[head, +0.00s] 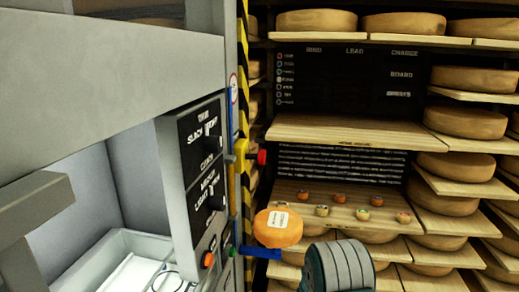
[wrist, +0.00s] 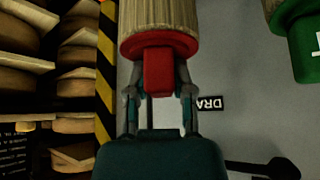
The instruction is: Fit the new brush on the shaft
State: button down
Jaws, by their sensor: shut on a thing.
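In the wrist view, my gripper (wrist: 159,92) is shut on the red block-shaped grip of a brush (wrist: 158,22). The brush has a round red base and pale tan bristles, and its far end runs out of the top of the frame. A green round piece (wrist: 296,42) with a white mark and a bit of tan above it is cut off at the top right, apart from the held brush. I cannot make out the shaft in either view. In the head view, the gripper's fingers and the held brush are not clearly visible.
The grey machine (head: 90,70) with a black control panel (head: 200,145) fills the left of the head view. A red knob (head: 262,157) sticks out at its edge. An orange round thing (head: 278,230) with a white label stands before shelves of cheese wheels (head: 468,122). A black lever (wrist: 262,170) is in the wrist view.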

jog(key=shift+r, duration=0.15)
jog(key=shift+r, duration=3.9)
